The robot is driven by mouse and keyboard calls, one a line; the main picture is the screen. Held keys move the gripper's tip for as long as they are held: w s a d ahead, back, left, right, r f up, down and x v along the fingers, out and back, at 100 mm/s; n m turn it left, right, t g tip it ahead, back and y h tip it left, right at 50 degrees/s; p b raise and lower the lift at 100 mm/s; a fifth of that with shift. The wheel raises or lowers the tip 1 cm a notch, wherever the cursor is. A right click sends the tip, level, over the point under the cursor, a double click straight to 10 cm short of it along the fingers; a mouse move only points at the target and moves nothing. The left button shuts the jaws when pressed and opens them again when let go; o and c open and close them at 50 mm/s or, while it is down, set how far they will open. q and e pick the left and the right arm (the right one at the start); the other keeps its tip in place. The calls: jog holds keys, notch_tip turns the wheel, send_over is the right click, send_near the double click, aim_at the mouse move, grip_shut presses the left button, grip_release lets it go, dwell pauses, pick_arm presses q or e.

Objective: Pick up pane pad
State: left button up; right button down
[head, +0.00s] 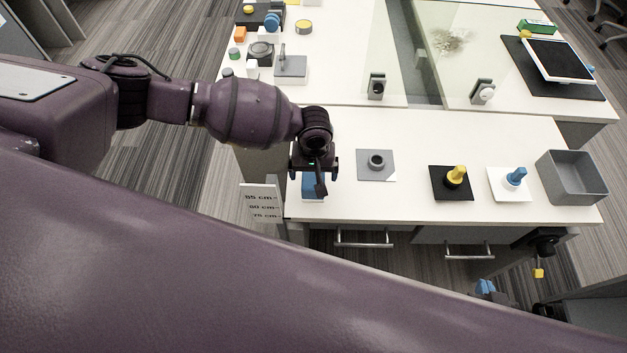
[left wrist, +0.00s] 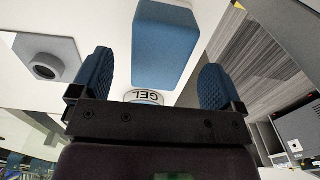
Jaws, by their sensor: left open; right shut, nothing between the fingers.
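A blue block (left wrist: 165,45) with rounded edges, which seems to be the pane pad, lies at the front left corner of the white bench. In the head view the blue block (head: 313,188) is partly hidden under my left gripper (head: 315,178). My left gripper is open. In the left wrist view the blue block shows beyond and between the two blue ridged fingers of my left gripper (left wrist: 157,85), with no clear contact. A white round part marked GEL (left wrist: 144,97) shows at its near end. I cannot make out my right gripper.
To the right on the bench (head: 330,125) are a grey plate with a ring (head: 376,164), a yellow knob on a black plate (head: 453,179), a blue knob on a white plate (head: 513,180) and a grey bin (head: 571,178). Glass panes (head: 465,50) stand behind. A height sign (head: 262,203) hangs at the left.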

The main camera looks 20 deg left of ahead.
aim_at(313, 177)
pick_arm(q)
notch_tip(313, 177, down, 5)
jog(key=shift+r, duration=0.1)
pick_arm(e)
jog(key=shift+s+a+f, duration=0.1)
jog(key=shift+s+f, duration=0.05)
jog(key=shift+f, duration=0.35)
jog(key=shift+r, duration=0.1)
pick_arm(q)
jog(key=shift+c, duration=1.2)
jog(key=c, duration=0.8)
jog(key=shift+o, duration=0.2)
pick_arm(e)
jog(key=shift+w+r, duration=0.2)
jog(key=shift+w, duration=0.05)
